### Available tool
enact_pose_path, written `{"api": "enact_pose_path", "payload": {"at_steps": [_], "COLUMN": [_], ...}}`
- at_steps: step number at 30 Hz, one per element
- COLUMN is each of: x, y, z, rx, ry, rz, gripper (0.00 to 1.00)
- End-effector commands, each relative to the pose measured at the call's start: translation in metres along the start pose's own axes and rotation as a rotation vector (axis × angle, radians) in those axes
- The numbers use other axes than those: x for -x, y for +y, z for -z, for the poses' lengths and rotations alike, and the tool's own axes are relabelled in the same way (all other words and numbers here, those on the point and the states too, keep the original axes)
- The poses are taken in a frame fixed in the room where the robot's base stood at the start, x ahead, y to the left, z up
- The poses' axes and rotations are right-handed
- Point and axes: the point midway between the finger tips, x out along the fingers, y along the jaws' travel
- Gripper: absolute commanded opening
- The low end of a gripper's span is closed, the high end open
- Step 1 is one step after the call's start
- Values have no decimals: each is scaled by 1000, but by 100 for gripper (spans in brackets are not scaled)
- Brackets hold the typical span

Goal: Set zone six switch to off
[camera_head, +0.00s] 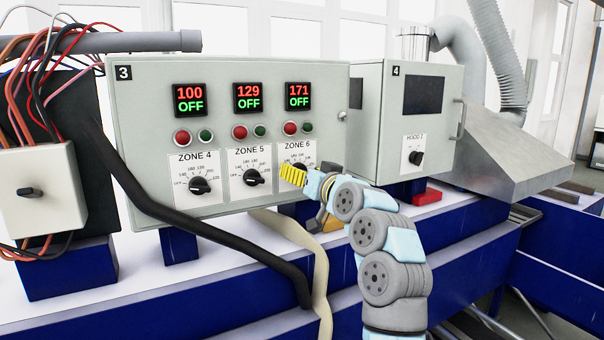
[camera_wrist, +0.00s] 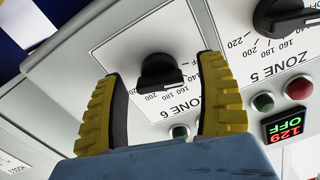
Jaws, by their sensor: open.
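The zone six switch is a black rotary knob on a white dial plate. In the wrist view the knob (camera_wrist: 160,70) shows between my two yellow ridged fingers. My gripper (camera_wrist: 163,68) is open, one finger on each side of the knob, with visible gaps; I cannot tell the depth between fingertips and panel. The dial's scale is partly hidden and I cannot surely read the setting. In the head view my gripper (camera_head: 292,174) is in front of the zone six plate (camera_head: 296,148) and covers most of the knob. The display (camera_head: 298,96) above reads 171 OFF.
The zone five knob (camera_head: 254,178) and zone four knob (camera_head: 200,186) are to the left on the same grey cabinet (camera_head: 140,100). A black hose (camera_head: 190,222) crosses below. Cabinet four (camera_head: 440,130) with its own knob (camera_head: 416,158) stands to the right.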

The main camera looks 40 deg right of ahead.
Motion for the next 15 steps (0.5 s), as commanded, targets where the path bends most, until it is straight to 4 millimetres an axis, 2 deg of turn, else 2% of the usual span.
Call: {"api": "enact_pose_path", "payload": {"at_steps": [15], "x": [58], "y": [1], "z": [-1], "rx": [4], "ry": [0], "rz": [-2], "gripper": [72]}}
